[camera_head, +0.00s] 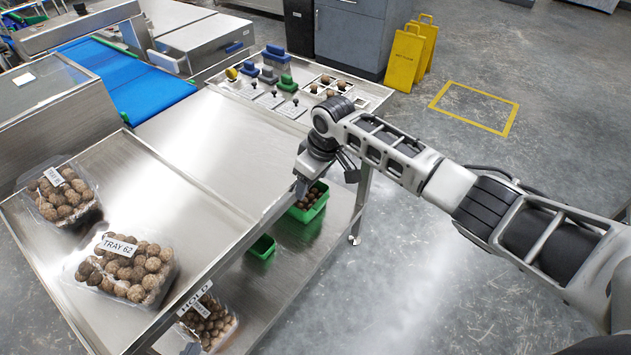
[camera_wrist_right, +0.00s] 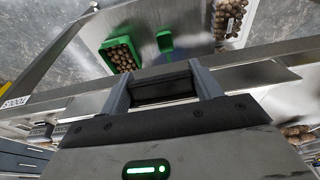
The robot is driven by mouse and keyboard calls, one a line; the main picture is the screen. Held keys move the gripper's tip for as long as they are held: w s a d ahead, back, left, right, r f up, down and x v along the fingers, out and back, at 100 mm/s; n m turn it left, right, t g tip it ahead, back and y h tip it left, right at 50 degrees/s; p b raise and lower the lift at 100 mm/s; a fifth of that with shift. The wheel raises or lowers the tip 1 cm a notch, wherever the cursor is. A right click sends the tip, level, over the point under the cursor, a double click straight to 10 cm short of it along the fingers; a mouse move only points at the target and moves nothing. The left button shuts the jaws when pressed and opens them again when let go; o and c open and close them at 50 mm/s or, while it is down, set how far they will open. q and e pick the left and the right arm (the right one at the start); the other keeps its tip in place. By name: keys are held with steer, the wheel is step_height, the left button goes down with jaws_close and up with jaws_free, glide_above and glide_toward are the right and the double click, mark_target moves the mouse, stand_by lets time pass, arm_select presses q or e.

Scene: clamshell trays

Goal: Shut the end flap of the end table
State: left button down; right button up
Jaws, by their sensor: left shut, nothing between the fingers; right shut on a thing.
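The fingertips are partly hidden in the head view. My left gripper is in neither view.
Two clear trays of brown balls, one the TRAY 62 clamshell (camera_head: 133,268), stand on the tabletop. Tools and blocks (camera_head: 278,80) lie beyond the panel. A blue conveyor (camera_head: 125,75) adjoins it.

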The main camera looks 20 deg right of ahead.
steer(key=shift+w+a+r+g+h+b, duration=0.1)
steer(key=shift+w+a+g+h+b, duration=0.1)
steer(key=shift+g+h+b, duration=0.3)
steer(key=shift+w+a+r+g+h+b, duration=0.1)
steer(key=shift+w+g+h+b, duration=0.15)
steer(key=shift+g+h, duration=0.45)
steer(key=o, duration=1)
steer(key=r, duration=1.6)
steer(key=shift+w+a+b, duration=0.3)
steer(key=shift+b, duration=0.05)
steer(key=shift+f, duration=0.1)
